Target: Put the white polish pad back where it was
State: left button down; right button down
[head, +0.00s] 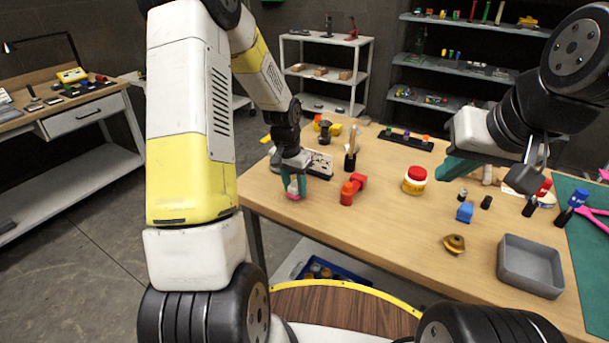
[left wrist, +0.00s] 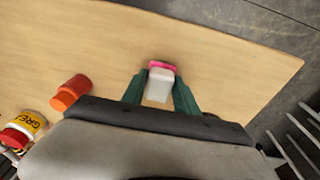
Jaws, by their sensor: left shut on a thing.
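The white polish pad (left wrist: 158,88), a small white block with a pinkish-red layer at one end, is between the green fingers of my left gripper (left wrist: 160,92). In the head view the pad (head: 293,190) is partly hidden by the fingers. My left gripper (head: 294,187) is shut on it, low over the near left part of the wooden table (head: 400,230). I cannot tell whether the pad touches the tabletop. My right gripper (head: 462,168) is over the right side of the table, and only part of its green fingers shows.
A red-orange bottle (head: 351,190) lies right of my left gripper, and a red-lidded jar (head: 415,180) stands farther right. A grey tray (head: 530,267) and a brown knob-like part (head: 454,243) are at the front right.

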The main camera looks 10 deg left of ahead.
aim_at(291, 186)
pick_arm(q)
jog(key=shift+f, duration=0.45)
jog(key=c, duration=0.9)
grip_release()
jog(key=shift+f, duration=0.1)
jog(key=shift+c, duration=0.2)
jog(key=s+r+n+t, duration=0.1)
jog(key=s+r, duration=0.4)
jog(key=r, duration=0.6)
jog(key=s+r+t, duration=0.1)
jog(key=s+r, duration=0.4)
jog(key=r, duration=0.7)
jog(key=s+d+r+n+t, duration=0.1)
jog(key=s+r, duration=0.1)
jog(key=s, duration=0.5)
jog(key=s+d+r+n+t+h, duration=0.1)
jog(key=s+r+t, duration=0.1)
jog(key=s, duration=0.5)
jog(key=shift+d+r, duration=0.2)
jog(key=shift+r, duration=0.2)
